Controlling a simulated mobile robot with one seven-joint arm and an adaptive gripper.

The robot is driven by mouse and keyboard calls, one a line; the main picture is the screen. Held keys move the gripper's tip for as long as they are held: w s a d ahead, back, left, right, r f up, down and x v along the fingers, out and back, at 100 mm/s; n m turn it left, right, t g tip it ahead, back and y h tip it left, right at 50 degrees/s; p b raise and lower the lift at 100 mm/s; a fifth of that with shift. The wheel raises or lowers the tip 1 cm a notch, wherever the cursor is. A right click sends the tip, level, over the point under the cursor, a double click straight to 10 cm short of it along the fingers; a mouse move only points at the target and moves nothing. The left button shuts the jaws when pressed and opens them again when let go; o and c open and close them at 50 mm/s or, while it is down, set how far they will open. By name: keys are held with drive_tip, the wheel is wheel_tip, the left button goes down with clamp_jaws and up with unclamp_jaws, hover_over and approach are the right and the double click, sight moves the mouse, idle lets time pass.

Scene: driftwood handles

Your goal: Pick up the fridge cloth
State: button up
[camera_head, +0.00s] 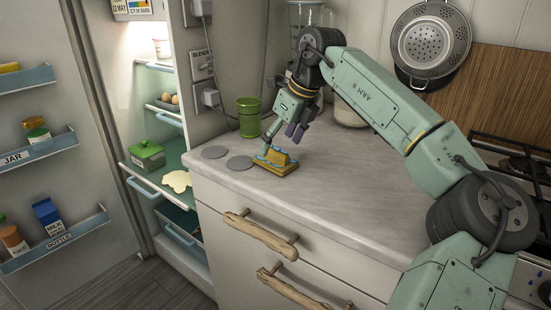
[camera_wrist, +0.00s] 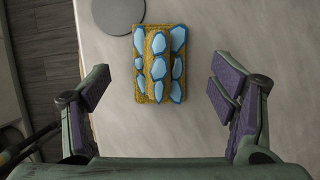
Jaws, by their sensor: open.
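The fridge cloth (camera_head: 283,167) appears as a folded yellow cloth with pale blue patches, lying on the light countertop near its front left edge. In the wrist view the cloth (camera_wrist: 160,62) is whole, roughly centred sideways between the fingers and mostly beyond their tips. My gripper (camera_head: 281,143) is above and close to the cloth, pointing down. In the wrist view my gripper (camera_wrist: 160,93) is wide open, with clear space on both sides of the cloth and nothing held. In the head view a finger overlaps the cloth; contact cannot be told.
The open fridge at left holds a green box (camera_head: 147,154) and a pale spill (camera_head: 177,181). Driftwood handles (camera_head: 260,234) front the drawers. The counter (camera_head: 350,190) to the right is clear.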

sight(275, 153)
drive_tip(key=x, duration=0.4)
drive_tip(key=shift+s+f+p, duration=0.1)
drive_tip(key=shift+s+p, duration=0.05)
drive_tip(key=shift+p, duration=0.2)
drive_tip(key=c, duration=1.3)
